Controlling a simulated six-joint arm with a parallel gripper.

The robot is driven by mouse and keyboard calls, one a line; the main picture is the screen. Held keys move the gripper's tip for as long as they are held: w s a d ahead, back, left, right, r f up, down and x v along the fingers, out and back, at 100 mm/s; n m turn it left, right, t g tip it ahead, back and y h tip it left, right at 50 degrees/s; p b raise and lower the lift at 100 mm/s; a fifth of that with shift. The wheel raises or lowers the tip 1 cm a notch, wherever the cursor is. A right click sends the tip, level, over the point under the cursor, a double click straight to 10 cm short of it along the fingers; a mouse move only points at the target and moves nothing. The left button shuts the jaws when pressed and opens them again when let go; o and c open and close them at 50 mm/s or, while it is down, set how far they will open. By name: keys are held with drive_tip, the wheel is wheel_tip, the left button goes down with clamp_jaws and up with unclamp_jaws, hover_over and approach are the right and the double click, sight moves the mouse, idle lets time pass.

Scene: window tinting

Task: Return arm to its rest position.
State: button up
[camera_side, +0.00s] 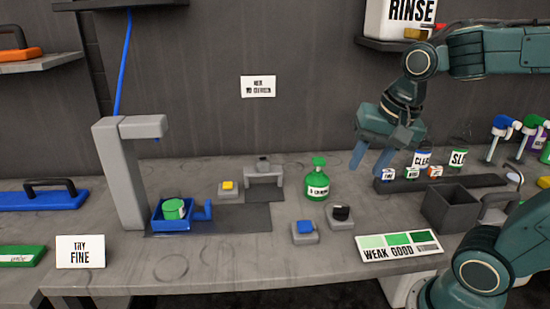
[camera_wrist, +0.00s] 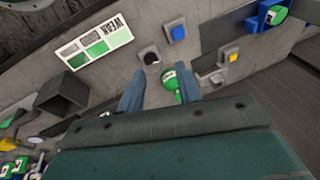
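My gripper (camera_side: 372,160) is at the end of a dark green arm, above the back right part of the bench in the side view. Its two blue fingers are apart with nothing between them. In the wrist view the fingers (camera_wrist: 160,92) also stand apart. A green bottle (camera_side: 317,184) stands on the bench to the left of my gripper. The fingers do not appear to touch anything.
A grey box (camera_side: 448,212), small labelled containers on a dark rack (camera_side: 440,184) and pump bottles (camera_side: 500,135) stand at right. Button blocks (camera_side: 304,236) sit mid-bench. A blue tray (camera_side: 160,222) holding a green can (camera_side: 175,208) is beside a grey column (camera_side: 119,175). A shelf (camera_side: 385,44) hangs above.

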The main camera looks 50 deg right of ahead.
drive_tip(key=s+a+n+t, duration=0.2)
drive_tip(key=s+n, duration=0.3)
drive_tip(key=n, duration=0.5)
drive_tip(key=shift+s+a+n+y, duration=0.15)
drive_tip(key=shift+a+n+y, duration=0.15)
drive_tip(key=shift+a, duration=0.3)
